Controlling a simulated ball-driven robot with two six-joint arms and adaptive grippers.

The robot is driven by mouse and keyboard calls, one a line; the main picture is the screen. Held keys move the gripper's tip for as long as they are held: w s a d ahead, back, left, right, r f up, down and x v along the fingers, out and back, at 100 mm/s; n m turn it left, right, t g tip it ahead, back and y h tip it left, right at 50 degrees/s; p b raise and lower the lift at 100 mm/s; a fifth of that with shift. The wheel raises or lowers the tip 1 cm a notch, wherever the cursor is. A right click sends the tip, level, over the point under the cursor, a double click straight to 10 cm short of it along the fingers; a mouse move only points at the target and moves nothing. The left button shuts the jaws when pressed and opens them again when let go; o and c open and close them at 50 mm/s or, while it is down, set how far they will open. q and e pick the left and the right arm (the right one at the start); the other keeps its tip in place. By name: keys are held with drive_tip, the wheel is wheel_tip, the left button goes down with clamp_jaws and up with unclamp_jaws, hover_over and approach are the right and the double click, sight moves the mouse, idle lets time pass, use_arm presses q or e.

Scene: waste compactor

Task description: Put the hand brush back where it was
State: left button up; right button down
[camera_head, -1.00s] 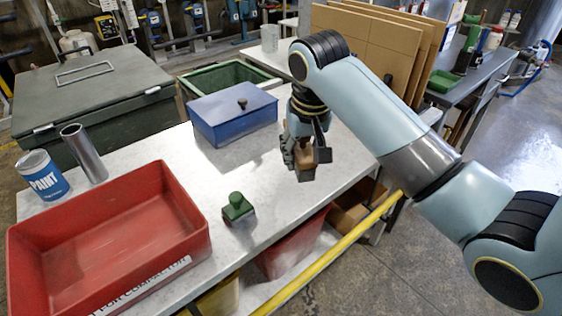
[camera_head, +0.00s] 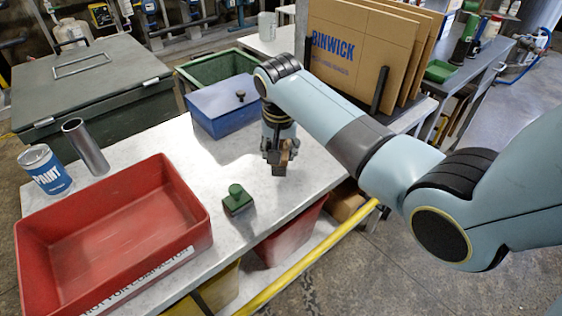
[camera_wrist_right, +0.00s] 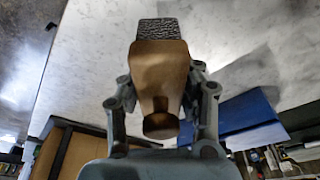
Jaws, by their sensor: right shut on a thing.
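The hand brush (camera_head: 284,157) has a brown wooden body and is held in my right gripper (camera_head: 278,160). The gripper points down over the right part of the light grey table (camera_head: 180,150), in front of the blue lidded box (camera_head: 228,112). In the right wrist view, the brown wood of the brush (camera_wrist_right: 160,75) fills the space between the fingers of the right gripper (camera_wrist_right: 160,105). I cannot tell whether the brush touches the table. My left gripper is not in view.
A red tray (camera_head: 205,228), a blue paint can (camera_head: 46,172), a metal cylinder (camera_head: 85,148) and a green knobbed block (camera_head: 237,200) are on the table. Cardboard sheets (camera_head: 350,65) stand behind my right arm. Bare tabletop surrounds the gripper. A yellow rail (camera_head: 310,260) runs along the front.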

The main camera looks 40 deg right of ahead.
sight(281, 142)
drive_tip(key=shift+s+f, duration=0.1)
drive_tip(key=shift+f, duration=1.55)
drive_tip(key=c, duration=0.9)
unclamp_jaws()
drive_tip(key=shift+f, duration=0.1)
drive_tip(key=v, duration=1.2)
drive_tip(key=shift+p, duration=0.4)
